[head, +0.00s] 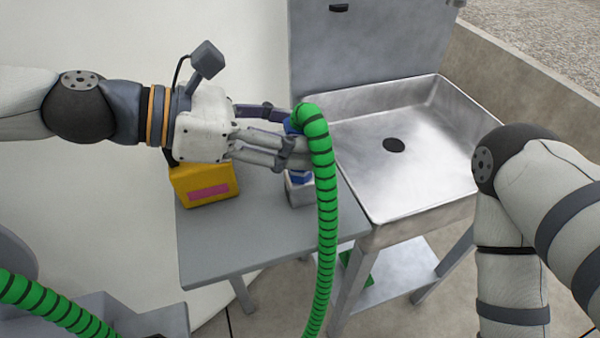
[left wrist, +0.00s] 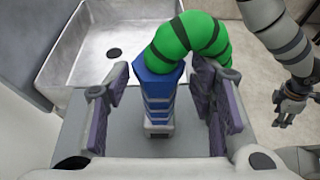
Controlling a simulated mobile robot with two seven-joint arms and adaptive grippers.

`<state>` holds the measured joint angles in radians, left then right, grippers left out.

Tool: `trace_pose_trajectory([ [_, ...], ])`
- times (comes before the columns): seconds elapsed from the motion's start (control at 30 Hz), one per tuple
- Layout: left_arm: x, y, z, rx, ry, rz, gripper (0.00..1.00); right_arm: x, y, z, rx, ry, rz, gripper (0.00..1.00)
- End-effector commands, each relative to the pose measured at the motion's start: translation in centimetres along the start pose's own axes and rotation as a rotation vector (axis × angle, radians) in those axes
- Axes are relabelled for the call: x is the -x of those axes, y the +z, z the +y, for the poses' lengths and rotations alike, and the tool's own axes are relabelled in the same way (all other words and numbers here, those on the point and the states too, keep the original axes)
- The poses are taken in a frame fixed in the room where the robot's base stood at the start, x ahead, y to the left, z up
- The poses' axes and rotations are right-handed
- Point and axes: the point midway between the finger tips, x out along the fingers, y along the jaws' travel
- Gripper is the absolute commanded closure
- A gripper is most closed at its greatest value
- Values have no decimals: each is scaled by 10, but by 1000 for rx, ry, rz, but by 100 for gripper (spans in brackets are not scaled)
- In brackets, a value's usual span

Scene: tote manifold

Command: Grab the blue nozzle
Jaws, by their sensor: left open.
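The blue nozzle (left wrist: 160,92) stands upright on the end of a green ribbed hose (left wrist: 185,38). In the left wrist view it is between the two finger pads of my left gripper (left wrist: 160,82), with gaps at both sides. In the head view my left gripper (head: 292,133) reaches in from the left around the nozzle, which is mostly hidden by the fingers and the green hose (head: 327,220). A bit of blue (head: 300,178) shows below the fingers, above a grey block (head: 300,193). My right gripper (left wrist: 289,106) is small at the right of the left wrist view.
A steel sink (head: 430,185) with a dark drain is right of the grey table (head: 250,238). A yellow box (head: 205,184) with a pink label sits on the table below my left wrist. The hose hangs over the table's right edge. The table's front is clear.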

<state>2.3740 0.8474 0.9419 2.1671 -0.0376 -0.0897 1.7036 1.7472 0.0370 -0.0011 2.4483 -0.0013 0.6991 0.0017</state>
Motion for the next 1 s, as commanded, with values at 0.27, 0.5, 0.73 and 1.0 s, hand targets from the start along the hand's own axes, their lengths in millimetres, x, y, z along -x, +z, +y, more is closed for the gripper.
trace_pose_trajectory([
  [0.27,-12,0,0,-1,1,-1,50,-3,1,0,0,1,-7,60],
  [0.5,-11,0,0,-1,1,-1,95,-3,1,0,0,1,-6,60],
  [0.73,-11,0,0,-1,2,-1,100,-3,1,0,0,1,-6,60],
  [1.0,-7,12,1,-6,4,-1,100,2,-1,0,0,0,5,60],
])
